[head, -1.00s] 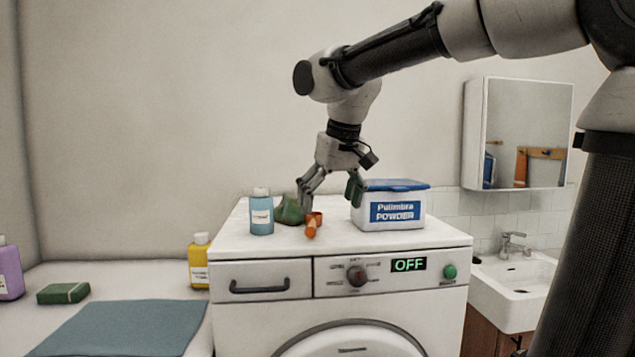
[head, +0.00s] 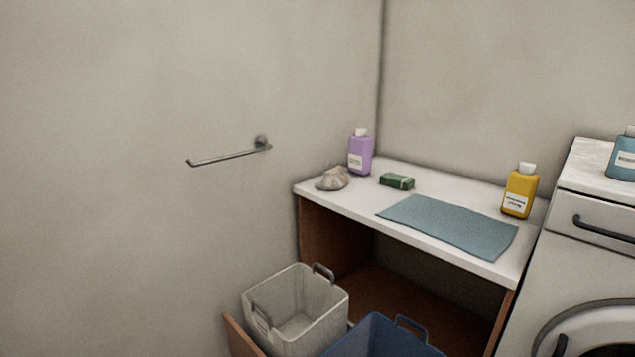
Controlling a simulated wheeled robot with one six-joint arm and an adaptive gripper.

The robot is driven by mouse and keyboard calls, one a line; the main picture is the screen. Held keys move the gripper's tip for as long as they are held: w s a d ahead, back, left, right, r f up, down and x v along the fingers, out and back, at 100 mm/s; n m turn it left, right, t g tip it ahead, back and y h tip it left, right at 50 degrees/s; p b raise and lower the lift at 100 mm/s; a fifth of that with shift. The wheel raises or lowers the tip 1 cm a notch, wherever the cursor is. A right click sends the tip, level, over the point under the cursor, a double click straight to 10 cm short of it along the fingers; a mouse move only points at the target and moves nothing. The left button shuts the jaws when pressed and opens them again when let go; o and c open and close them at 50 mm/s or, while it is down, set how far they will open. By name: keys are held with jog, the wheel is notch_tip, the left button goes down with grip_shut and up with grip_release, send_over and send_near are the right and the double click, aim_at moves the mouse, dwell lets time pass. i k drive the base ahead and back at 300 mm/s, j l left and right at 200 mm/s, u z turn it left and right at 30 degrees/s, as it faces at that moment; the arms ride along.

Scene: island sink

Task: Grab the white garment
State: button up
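A small crumpled off-white bundle (head: 333,178), which looks like cloth and may be the white garment, lies at the left end of the white counter. It sits just left of a purple bottle (head: 360,153). No other white garment shows. The inside of the white basket (head: 297,309) below the counter shows no clear cloth. My gripper and arm are outside this view.
On the counter (head: 350,199) are a green sponge-like block (head: 397,181), a flat blue-grey cloth (head: 449,226) and a yellow bottle (head: 519,191). A blue basket (head: 383,338) stands beside the white one. The washing machine (head: 590,245) is at right; a towel bar (head: 230,156) is on the wall.

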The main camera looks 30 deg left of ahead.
aim_at(333, 180)
jog(key=k+j+u, duration=0.2)
jog(key=j, duration=0.65)
jog(key=j+u, duration=0.25)
jog(key=j, duration=0.6)
